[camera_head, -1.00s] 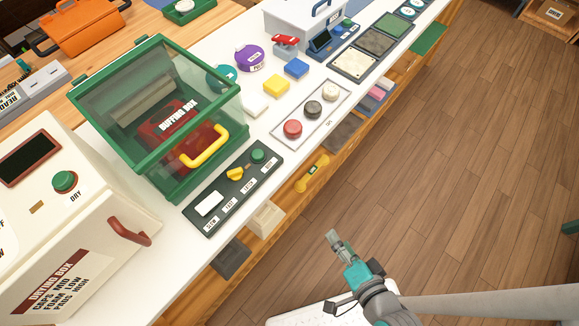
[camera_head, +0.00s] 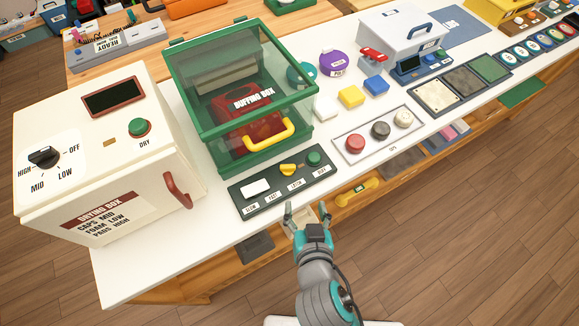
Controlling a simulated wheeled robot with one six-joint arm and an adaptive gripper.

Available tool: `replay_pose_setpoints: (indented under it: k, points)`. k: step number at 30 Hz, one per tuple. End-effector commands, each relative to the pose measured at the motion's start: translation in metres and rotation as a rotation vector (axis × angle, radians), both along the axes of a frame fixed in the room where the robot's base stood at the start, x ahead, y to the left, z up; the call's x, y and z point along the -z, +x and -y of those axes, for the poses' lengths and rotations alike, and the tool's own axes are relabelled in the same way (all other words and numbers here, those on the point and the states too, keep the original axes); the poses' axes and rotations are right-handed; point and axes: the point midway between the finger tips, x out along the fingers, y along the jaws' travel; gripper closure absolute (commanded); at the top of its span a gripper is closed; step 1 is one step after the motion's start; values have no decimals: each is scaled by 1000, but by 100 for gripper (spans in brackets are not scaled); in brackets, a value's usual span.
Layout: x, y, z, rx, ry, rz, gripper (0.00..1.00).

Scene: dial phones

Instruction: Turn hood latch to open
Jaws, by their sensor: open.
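The green buffing box (camera_head: 203,95) stands on the white counter, with clear panels and a yellow handle (camera_head: 268,134) on its front. Its hood looks closed, and a red machine (camera_head: 247,115) shows inside. In front of it lies a dark panel (camera_head: 270,197) with a white block (camera_head: 256,187), a yellow knob (camera_head: 288,169) and a green button (camera_head: 314,158). The yellow knob seems to be the latch; the label below it is too small to read surely. My gripper (camera_head: 306,211) is open and empty, just in front of the panel's near edge, apart from the knob.
The white drying box (camera_head: 112,140), with a red handle (camera_head: 178,190), stands left of the buffing box. A tray (camera_head: 343,146) with red, dark and pale round caps lies to the right. A yellow item (camera_head: 357,191) sits on the shelf below the counter edge.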

Motion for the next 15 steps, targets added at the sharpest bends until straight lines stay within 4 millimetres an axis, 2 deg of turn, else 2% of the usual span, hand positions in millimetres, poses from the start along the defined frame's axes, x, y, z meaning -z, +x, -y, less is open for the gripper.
replay_pose_setpoints:
  k: [1,6,10,15]
  points:
    - [-11,2,-13,-10,-22,27,33]
    - [-34,4,-32,-5,-77,82,33]
    - [-41,4,-36,0,-92,98,33]
    - [-37,15,-37,4,-95,99,33]
